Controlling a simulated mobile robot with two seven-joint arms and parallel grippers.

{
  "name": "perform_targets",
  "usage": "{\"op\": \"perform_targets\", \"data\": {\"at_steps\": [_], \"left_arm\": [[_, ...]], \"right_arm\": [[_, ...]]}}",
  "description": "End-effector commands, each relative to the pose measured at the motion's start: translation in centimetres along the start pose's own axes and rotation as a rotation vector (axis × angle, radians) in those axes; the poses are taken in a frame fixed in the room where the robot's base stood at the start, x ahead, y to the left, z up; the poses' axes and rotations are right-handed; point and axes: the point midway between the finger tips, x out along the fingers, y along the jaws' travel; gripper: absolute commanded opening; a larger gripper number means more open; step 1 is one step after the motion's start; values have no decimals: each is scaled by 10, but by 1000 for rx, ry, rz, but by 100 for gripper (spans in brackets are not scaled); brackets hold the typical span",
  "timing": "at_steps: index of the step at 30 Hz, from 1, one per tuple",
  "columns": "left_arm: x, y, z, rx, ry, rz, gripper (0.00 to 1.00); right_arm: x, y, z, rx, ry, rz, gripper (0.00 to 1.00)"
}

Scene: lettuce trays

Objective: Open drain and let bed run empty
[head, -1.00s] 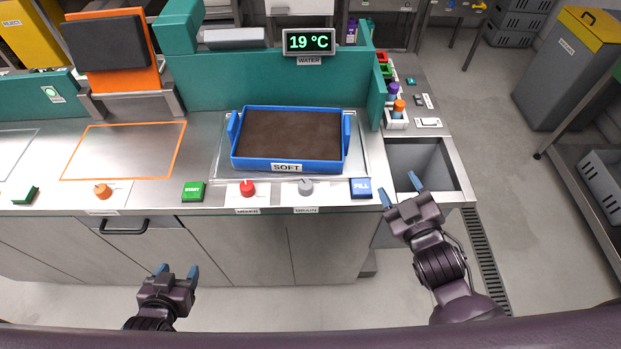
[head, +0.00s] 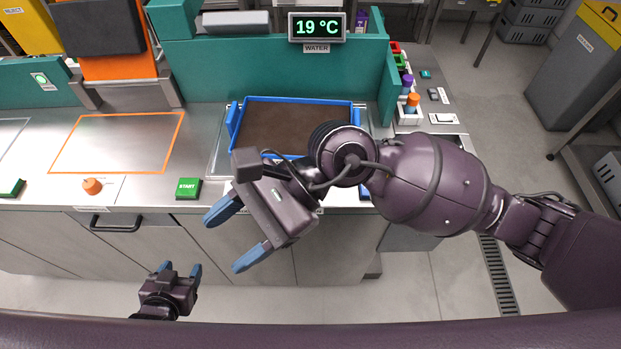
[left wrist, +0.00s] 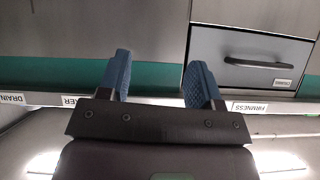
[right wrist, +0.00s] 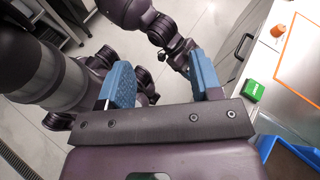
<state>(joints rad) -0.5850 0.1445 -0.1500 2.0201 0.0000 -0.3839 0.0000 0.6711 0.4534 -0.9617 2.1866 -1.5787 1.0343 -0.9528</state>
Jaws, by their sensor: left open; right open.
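The brown bed (head: 285,122) lies in a blue tray (head: 236,112) on the steel counter. My right arm covers the tray's front and the counter edge where the red and grey knobs stood, so neither knob shows in the head view. A label reading DRAIN (left wrist: 12,98) shows at the left of the left wrist view. My right gripper (head: 237,234) is open and empty, in front of the counter, fingers pointing lower left. My left gripper (head: 180,267) is open and empty, low in front of the cabinets, apart from everything. The blue tray's corner (right wrist: 290,158) shows in the right wrist view.
A green START button (head: 188,188) and an orange knob (head: 92,186) sit on the front counter edge. A display (head: 317,27) reads 19 °C above a WATER label. A drawer with a black handle (head: 117,226) is below. Floor in front is free.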

Motion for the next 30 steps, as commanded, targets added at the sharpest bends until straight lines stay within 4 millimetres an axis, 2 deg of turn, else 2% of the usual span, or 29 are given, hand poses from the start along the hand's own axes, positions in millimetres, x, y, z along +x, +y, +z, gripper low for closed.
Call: {"op": "perform_targets", "data": {"at_steps": [4, 7, 12, 15, 18, 21, 26, 30], "left_arm": [[5, 1, 6, 1, -8, 1, 59], [8, 1, 8, 1, -10, 2, 59], [14, 2, 12, 2, -16, 3, 59], [17, 3, 14, 2, -20, 4, 59], [19, 3, 14, 3, -22, 5, 59], [20, 3, 15, 3, -23, 5, 59], [21, 3, 16, 3, -25, 6, 59], [22, 4, 20, 3, -30, 6, 59]], "right_arm": [[-4, 8, -43, -305, 333, 157, 59], [-20, 6, -72, -492, 556, 266, 59], [-63, -11, -109, -760, 919, 444, 59], [-89, -23, -121, -865, 1090, 527, 59], [-108, -32, -125, -931, 1210, 584, 59], [-118, -37, -127, -963, 1274, 615, 59], [-120, -40, -134, -970, 1296, 625, 59], [-116, -41, -152, -967, 1293, 625, 59]]}}
